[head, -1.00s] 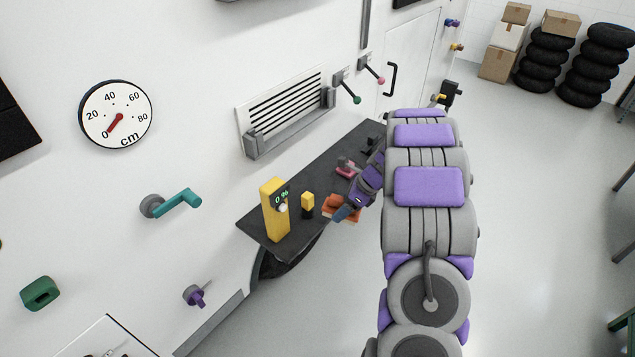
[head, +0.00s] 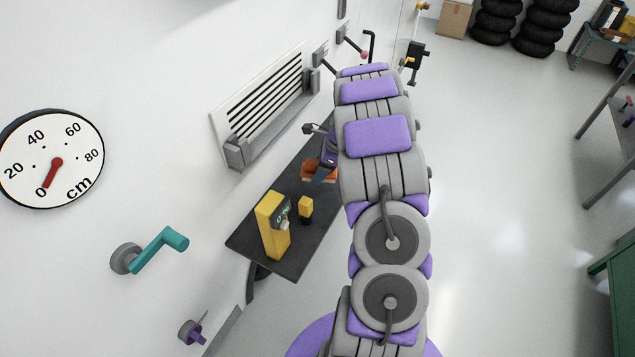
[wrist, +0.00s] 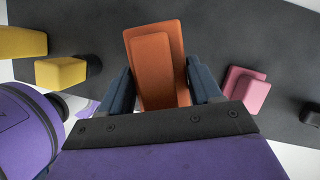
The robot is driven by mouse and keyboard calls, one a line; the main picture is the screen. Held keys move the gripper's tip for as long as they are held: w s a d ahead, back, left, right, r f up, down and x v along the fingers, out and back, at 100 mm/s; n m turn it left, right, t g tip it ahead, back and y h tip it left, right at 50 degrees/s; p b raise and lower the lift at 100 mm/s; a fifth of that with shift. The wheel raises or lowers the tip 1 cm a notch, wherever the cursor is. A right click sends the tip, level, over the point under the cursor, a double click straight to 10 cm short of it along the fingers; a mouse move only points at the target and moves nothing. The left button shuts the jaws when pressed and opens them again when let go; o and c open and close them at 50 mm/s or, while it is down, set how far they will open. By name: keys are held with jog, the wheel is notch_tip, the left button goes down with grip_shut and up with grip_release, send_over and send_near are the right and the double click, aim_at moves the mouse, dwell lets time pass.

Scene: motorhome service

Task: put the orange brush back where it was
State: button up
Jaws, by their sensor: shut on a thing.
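The orange brush (wrist: 153,62) is a block with a raised, narrower top. It lies between the two dark blue fingers of my gripper (wrist: 158,80) in the wrist view, and my gripper is shut on it. In the head view the brush (head: 312,171) shows in part beside my gripper (head: 322,173), over the dark shelf (head: 262,235). My arm hides the far part of the shelf there. I cannot tell whether the brush touches the shelf.
A tall yellow device with a display (head: 272,226) and a small yellow block (head: 305,207) stand at the shelf's near end. A pink block (wrist: 246,92) and a small dark object (wrist: 311,115) lie right of the brush. A slatted vent (head: 265,100) is on the wall above.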

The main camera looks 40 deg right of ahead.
aim_at(320, 188)
jog(key=f, duration=0.2)
jog(key=f+b, duration=0.1)
jog(key=f, duration=0.2)
jog(key=shift+d+f, duration=0.35)
jog(key=shift+a+f, duration=0.2)
jog(key=shift+a+r, duration=0.15)
jog(key=o, duration=0.9)
jog(key=shift+d, duration=0.5)
jog(key=shift+o, duration=0.2)
jog(key=shift+a, duration=0.2)
jog(key=shift+a, duration=0.1)
